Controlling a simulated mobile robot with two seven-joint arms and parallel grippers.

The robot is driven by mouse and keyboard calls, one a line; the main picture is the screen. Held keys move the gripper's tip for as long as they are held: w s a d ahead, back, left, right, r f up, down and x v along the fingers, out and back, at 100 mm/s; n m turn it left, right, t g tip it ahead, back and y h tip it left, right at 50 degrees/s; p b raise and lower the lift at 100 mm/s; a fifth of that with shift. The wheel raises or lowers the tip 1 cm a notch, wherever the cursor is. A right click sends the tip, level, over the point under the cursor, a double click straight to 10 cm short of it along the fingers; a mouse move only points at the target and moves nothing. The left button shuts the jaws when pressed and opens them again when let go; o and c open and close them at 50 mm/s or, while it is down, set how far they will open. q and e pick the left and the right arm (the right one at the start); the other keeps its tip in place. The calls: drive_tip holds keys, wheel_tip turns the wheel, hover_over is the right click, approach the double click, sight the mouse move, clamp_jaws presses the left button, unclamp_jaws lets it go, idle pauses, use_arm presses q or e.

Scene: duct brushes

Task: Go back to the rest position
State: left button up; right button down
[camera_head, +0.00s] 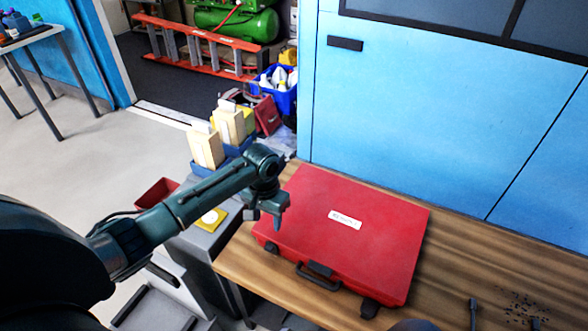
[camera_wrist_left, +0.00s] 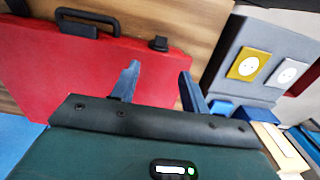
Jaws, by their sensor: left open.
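My left gripper (camera_head: 272,218) hangs pointing down over the left edge of the closed red case (camera_head: 365,225). In the left wrist view its two fingers (camera_wrist_left: 158,76) stand apart with nothing between them, and the red case (camera_wrist_left: 110,70) lies beyond them. I cannot tell the exact gap between the fingertips and the case. My left arm reaches in from the left. My right gripper does not show.
The case lies on a wooden table (camera_head: 470,258), with a white label and a black handle. Dark specks (camera_head: 525,308) lie at the table's front right. A grey unit with a yellow socket plate (camera_head: 211,217) stands left. A blue wall (camera_head: 440,110) closes the back.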

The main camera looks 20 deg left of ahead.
use_arm(q)
drive_tip(key=s+d+m+t+h, duration=0.2)
drive_tip(key=s+d, duration=0.8)
drive_tip(key=s, duration=0.3)
drive_tip(key=s+a+r+n+t+y, duration=0.1)
drive_tip(key=s+a+r, duration=0.15)
drive_tip(key=s, duration=0.25)
drive_tip(key=s+a+r+t+y, duration=0.1)
drive_tip(key=s+a+r, duration=0.1)
drive_tip(key=s+r, duration=0.3)
drive_tip(key=w+d+f+t+h, duration=0.1)
drive_tip(key=w+d+f+t, duration=0.1)
drive_tip(key=f+t, duration=0.1)
drive_tip(key=w+d+f+t+h, duration=0.2)
drive_tip(key=d+f+t, duration=0.1)
drive_tip(key=f, duration=0.3)
drive_tip(key=shift+w+d+f+m, duration=0.15)
drive_tip(key=shift+w+f+m, duration=0.15)
drive_tip(key=shift+w, duration=0.05)
